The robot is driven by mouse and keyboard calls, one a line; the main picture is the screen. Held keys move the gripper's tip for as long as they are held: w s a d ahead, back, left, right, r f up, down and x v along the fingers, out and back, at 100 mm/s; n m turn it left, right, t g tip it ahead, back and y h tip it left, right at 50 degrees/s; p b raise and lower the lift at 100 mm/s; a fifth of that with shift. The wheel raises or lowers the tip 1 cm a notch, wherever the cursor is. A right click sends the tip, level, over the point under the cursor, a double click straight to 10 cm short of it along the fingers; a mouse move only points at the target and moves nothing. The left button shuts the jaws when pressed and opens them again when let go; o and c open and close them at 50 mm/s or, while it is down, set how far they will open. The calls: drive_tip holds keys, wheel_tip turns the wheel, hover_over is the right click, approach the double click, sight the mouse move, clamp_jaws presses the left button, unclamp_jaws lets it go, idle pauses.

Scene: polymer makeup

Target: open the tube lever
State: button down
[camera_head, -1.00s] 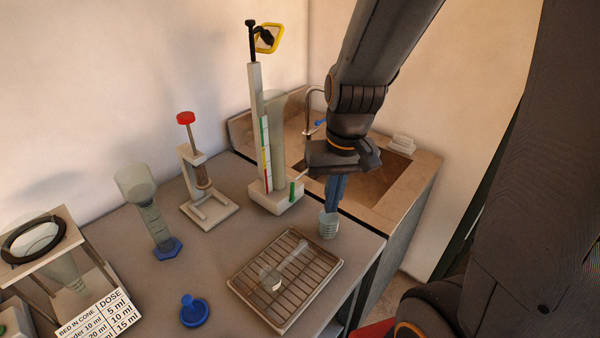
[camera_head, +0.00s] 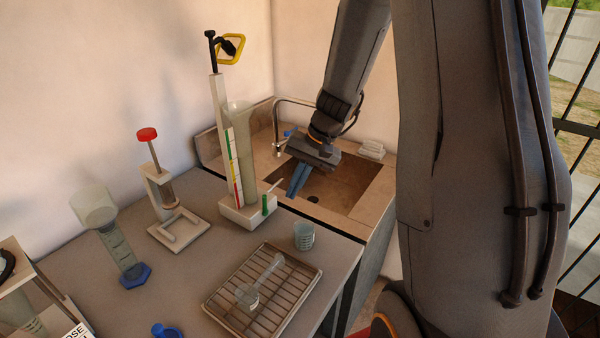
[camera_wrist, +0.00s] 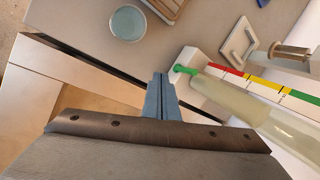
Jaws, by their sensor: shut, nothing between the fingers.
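The tall clear tube (camera_head: 243,150) stands upright in a white base (camera_head: 240,212) near the back edge of the counter. A small green lever (camera_head: 265,205) sits at the right front of that base. The lever also shows in the wrist view (camera_wrist: 185,69), beside the tube's lower end. My gripper (camera_head: 293,194) is shut and empty. It points down over the sink side, right of the lever and apart from it. In the wrist view my closed blue fingers (camera_wrist: 160,77) are just left of the lever.
A small clear cup (camera_head: 304,236) stands on the counter in front of the tube base. A wire-rack tray (camera_head: 225,298) holds a clear long-necked vessel. A red-topped stand (camera_head: 165,205) is to the left.

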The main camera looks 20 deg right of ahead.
drive_tip(key=shift+w+a+f+p, duration=0.3)
drive_tip(key=shift+a, duration=0.45)
drive_tip(key=shift+w+a+f+p, duration=0.25)
drive_tip(key=shift+a+f+p, duration=0.05)
drive_tip(key=shift+a, duration=0.45)
drive_tip(key=shift+w+a+f+p, duration=0.3)
drive_tip(key=shift+a, duration=0.45)
